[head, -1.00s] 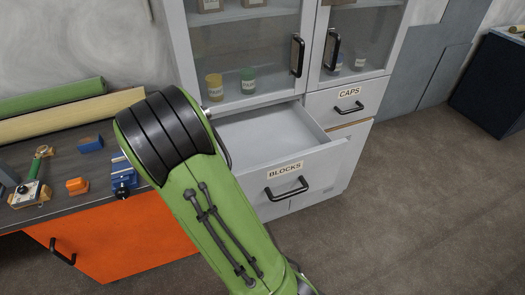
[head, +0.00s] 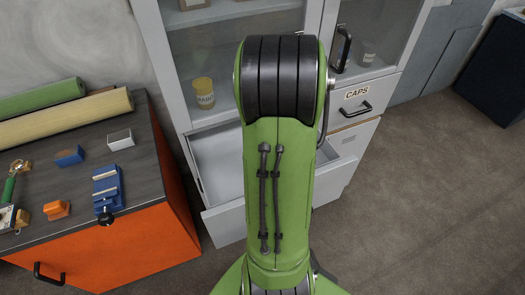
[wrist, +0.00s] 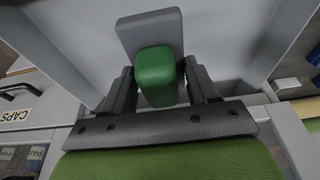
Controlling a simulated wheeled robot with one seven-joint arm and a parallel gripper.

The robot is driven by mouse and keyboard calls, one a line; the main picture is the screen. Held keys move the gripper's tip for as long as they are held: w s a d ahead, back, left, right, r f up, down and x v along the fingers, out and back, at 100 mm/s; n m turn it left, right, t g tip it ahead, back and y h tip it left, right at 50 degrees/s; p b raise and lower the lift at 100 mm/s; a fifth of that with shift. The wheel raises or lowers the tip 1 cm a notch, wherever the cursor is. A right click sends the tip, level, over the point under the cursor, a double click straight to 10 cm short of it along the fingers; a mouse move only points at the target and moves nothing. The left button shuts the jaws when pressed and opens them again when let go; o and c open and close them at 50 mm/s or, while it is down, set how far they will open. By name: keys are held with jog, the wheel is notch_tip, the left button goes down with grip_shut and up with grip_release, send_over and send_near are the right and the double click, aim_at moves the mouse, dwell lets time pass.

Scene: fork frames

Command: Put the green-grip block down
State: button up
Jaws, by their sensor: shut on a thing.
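The green-grip block shows in the wrist view as a grey slab (wrist: 144,36) with a green grip (wrist: 155,78). My gripper (wrist: 158,76) is shut on the green grip, one dark finger on each side. The block hangs over the pale inside of the open drawer; I cannot tell whether it touches the drawer floor. In the head view the open drawer (head: 218,160) shows left of my green arm. My arm hides the gripper, the block and much of the drawer front there.
The cabinet stands above the drawer, with a CAPS drawer (head: 357,93) shut at its right. The orange workbench at left holds a blue vise (head: 107,188), a white block (head: 120,139), a blue block (head: 69,156) and an orange block (head: 57,209). Floor at right is clear.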

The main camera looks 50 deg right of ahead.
jog(key=f, duration=0.3)
jog(key=f+b, duration=0.1)
jog(key=f, duration=0.2)
jog(key=f+b, duration=0.1)
jog(key=f, duration=0.2)
jog(key=shift+s+a+f, duration=0.25)
jog(key=shift+s+a, duration=0.05)
jog(key=shift+s, duration=0.1)
jog(key=shift+f, duration=0.1)
jog(key=shift+f+b, duration=0.1)
jog(key=shift+b, duration=0.3)
jog(key=o, duration=1.2)
